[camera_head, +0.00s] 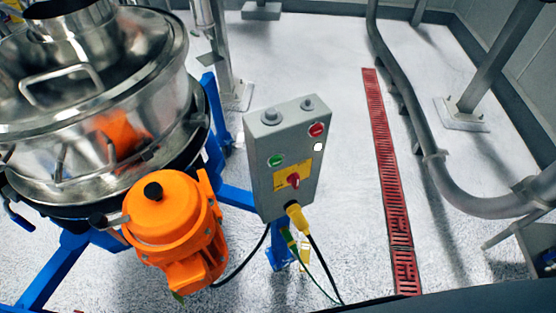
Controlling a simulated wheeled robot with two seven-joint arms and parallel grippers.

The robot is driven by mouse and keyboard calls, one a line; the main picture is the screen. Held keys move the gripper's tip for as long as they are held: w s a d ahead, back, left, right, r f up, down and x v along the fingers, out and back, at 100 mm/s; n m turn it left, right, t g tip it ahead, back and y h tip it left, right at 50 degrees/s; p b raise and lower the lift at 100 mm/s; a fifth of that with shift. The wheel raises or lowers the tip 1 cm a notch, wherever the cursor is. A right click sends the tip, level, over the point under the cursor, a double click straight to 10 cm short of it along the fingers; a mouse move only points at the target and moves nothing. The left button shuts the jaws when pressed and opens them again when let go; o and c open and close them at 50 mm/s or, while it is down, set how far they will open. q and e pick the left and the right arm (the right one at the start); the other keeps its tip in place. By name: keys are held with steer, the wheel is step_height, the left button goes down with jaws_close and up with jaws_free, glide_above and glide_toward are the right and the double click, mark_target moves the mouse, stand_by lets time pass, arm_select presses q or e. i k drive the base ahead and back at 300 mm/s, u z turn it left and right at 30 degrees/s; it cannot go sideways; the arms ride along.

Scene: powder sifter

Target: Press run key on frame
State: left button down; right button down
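A grey control box (262,185) is mounted on the blue frame (214,110) of the sifter, tilted a little in the picture. Its front carries a green button (276,160) on the left, a red button (317,130) at the upper right and a small white button or lamp (318,146) below the red one. A red rotary switch (293,181) sits on a yellow plate lower down. Any lettering on the keys is too small to read. Neither of my grippers is in view, and nothing touches the box.
The steel sifter drum (100,105) fills the upper left. An orange motor (172,222) stands just left of the box. Cables with a yellow plug (297,217) hang below it. A red floor grate (388,180) and a grey pipe (430,150) lie to the right.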

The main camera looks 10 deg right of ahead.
mark_target(276, 161)
steer(key=u, duration=1.3)
steer(key=k, duration=0.55)
steer(key=z, duration=0.2)
